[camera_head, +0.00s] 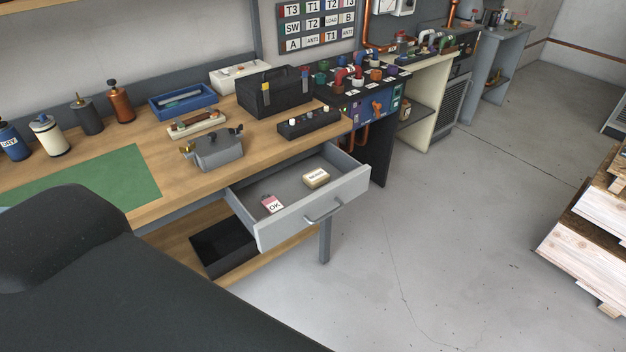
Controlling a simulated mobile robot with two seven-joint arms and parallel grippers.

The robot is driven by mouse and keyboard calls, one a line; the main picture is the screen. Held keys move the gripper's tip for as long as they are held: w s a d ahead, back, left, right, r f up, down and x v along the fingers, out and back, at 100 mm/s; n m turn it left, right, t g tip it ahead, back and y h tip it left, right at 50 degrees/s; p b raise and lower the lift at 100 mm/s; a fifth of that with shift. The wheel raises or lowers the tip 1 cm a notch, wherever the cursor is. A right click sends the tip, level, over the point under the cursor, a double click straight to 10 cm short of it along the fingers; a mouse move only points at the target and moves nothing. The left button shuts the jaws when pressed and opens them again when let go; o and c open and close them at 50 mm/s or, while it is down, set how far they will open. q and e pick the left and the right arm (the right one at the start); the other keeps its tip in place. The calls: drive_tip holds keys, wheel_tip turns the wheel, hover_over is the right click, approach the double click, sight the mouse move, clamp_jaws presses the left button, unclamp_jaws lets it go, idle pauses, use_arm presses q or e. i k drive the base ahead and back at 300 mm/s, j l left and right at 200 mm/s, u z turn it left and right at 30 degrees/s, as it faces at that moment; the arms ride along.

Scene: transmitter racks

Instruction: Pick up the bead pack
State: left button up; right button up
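An open grey drawer (350,191) sticks out from under the wooden workbench. In it, toward the right, lies a small tan pack (316,178) with a pale label, which seems to be the bead pack; its lettering is too small to read surely. A small pink and white item marked OK (271,203) lies to its left in the same drawer, apart from it. Neither of my grippers is in view. A large dark shape fills the lower left and hides part of the bench and floor.
The drawer's front has a handle (323,212). A black open bin (225,246) sits on the shelf below. On the bench stand a grey lidded box (217,148), a black toolbox (273,92) and a blue tray (183,101). The floor right of the drawer is clear; pallets (590,228) stand far right.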

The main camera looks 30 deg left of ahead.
sight(315, 179)
drive_tip(key=i+j+u, duration=0.85)
drive_tip(key=i+u, duration=0.15)
